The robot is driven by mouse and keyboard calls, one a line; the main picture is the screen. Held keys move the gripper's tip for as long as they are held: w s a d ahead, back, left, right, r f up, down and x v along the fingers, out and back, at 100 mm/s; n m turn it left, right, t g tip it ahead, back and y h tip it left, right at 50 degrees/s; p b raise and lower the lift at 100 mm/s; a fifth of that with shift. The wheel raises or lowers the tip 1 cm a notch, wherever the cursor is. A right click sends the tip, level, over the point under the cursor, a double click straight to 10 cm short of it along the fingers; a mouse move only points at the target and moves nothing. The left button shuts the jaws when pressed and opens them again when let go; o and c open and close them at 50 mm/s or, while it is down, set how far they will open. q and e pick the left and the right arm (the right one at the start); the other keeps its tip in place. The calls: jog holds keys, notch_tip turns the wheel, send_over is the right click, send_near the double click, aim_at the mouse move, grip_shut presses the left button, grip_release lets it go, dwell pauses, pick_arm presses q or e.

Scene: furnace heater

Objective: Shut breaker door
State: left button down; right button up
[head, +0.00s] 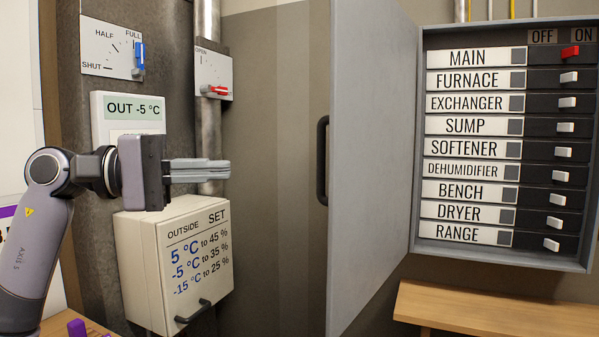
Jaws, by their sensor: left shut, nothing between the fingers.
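The breaker box (509,255) is on the wall at the right, with its inside in view. Its grey breaker door (375,150) stands wide open, hinged at the box's left side and swung out toward me. A dark handle (322,160) sits on the door's free left edge. Inside are labelled rows with switches; the MAIN switch (570,51) is red, the others are white. My left gripper (229,169) is shut and empty, left of the door handle and apart from it, pointing right. My right gripper is not in view.
A cream box (150,265) with a settings chart and handle is below my left gripper. Behind are an OUT -5 °C display (134,107), a blue lever (140,58) and a red lever (216,91). A wooden bench (490,312) stands under the breaker box.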

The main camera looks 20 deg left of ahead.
aim_at(332, 171)
pick_arm(q)
jog(key=w+d+p, duration=0.1)
jog(key=d, duration=0.3)
jog(key=w+d+p, duration=0.1)
jog(key=d, duration=0.2)
jog(key=w+d+p, duration=0.1)
jog(key=d, duration=0.3)
jog(key=shift+w+d, duration=0.3)
jog(key=shift+w, duration=0.1)
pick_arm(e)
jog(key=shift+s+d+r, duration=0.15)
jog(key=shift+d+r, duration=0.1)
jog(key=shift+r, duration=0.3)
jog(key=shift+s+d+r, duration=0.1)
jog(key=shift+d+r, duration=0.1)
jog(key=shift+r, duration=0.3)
